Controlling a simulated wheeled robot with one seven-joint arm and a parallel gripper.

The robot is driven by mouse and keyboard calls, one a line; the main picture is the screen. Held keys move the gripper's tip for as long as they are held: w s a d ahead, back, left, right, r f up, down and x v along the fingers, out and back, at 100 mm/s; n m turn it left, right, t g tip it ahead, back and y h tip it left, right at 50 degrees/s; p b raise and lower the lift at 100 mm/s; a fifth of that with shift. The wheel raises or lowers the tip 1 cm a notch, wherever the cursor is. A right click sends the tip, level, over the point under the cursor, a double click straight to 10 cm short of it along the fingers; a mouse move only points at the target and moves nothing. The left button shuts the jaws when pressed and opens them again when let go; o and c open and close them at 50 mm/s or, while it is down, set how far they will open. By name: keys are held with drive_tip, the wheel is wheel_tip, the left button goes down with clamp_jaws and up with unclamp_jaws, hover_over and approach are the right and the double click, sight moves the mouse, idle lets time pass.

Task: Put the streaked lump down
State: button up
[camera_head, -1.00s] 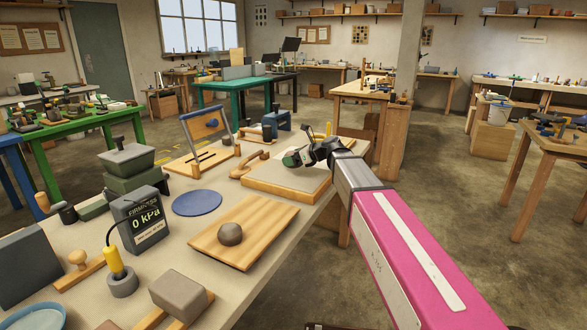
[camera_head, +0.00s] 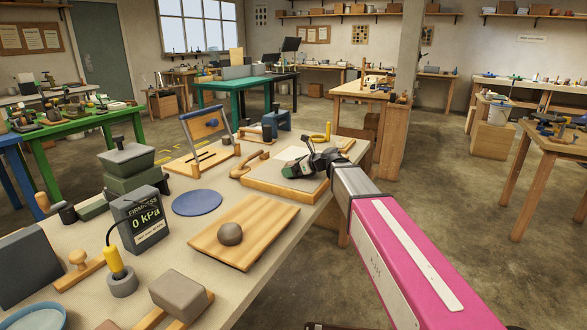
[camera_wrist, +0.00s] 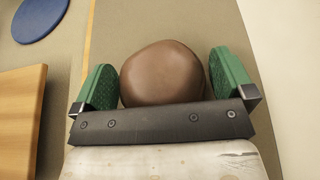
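In the wrist view a smooth brown lump (camera_wrist: 162,74) sits between the two green finger pads of my gripper (camera_wrist: 164,78). No streaks show on its visible side. A narrow gap shows at the right pad, and the lump comes up close to the left pad. The pads' inner faces are uncovered, so the fingers look open around it. In the head view my gripper (camera_head: 303,166) is low over the pale, wood-edged board (camera_head: 278,188) at the right of the bench. The gripper mostly hides the lump there, and its contact with the board is not clear.
A dark round lump (camera_head: 230,234) rests on a wooden board (camera_head: 262,215) nearer the front. A blue disc (camera_head: 197,202), a firmness meter (camera_head: 139,219) reading 0 kPa and a curved wooden handle (camera_head: 249,165) stand left of my gripper. A yellow tool (camera_head: 322,134) is behind it.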

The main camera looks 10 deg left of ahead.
drive_tip(key=v, duration=1.2)
drive_tip(key=shift+r, duration=0.1)
